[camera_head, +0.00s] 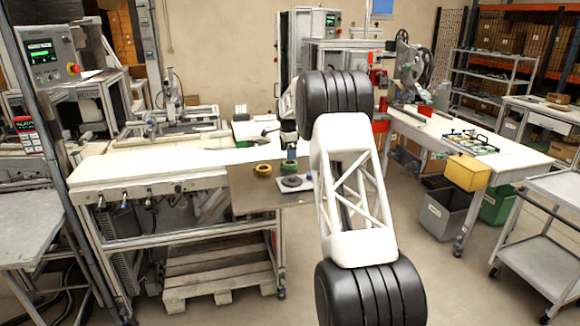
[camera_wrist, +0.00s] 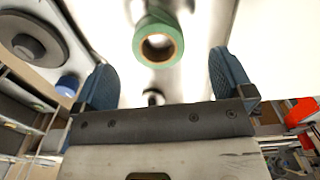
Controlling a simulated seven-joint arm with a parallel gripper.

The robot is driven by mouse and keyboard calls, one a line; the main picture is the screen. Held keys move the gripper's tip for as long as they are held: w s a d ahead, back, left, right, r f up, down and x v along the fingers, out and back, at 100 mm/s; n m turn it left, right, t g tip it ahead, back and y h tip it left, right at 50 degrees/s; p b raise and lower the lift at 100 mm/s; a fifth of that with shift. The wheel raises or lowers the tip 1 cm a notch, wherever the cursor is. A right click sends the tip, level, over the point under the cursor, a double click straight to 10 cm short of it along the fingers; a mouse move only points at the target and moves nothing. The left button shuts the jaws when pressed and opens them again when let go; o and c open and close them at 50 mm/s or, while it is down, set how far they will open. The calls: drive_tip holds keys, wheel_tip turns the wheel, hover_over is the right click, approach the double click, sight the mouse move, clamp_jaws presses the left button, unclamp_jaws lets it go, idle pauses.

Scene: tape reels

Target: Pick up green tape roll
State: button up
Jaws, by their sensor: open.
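The green tape roll (camera_wrist: 152,24) is at the top middle of the wrist view, with its tan core and round hole facing the camera. My gripper (camera_wrist: 161,72) is open, and its two dark blue fingers stand wide apart to the left and right. The roll appears between and beyond the fingertips, with nothing held. In the head view the green roll (camera_head: 289,166) sits on the front part of the bench, just below my gripper (camera_head: 291,154). Its lower part is close to a dark reel, and contact cannot be told.
A dark grey reel (camera_head: 291,181) lies on a pale plate in front of the green roll. A blue round thing (camera_wrist: 68,85) shows near the left finger. The white bench top (camera_head: 150,166) is mostly clear leftwards.

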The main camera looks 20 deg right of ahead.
drive_tip(key=shift+f, duration=0.25)
drive_tip(key=shift+s+d+f, duration=0.1)
drive_tip(key=shift+f, duration=1.15)
drive_tip(key=shift+s+d+f, duration=0.1)
drive_tip(key=shift+f, duration=1.15)
drive_tip(key=c, duration=1)
drive_tip(key=shift+r, duration=0.1)
wheel_tip(320, 180, up, 10)
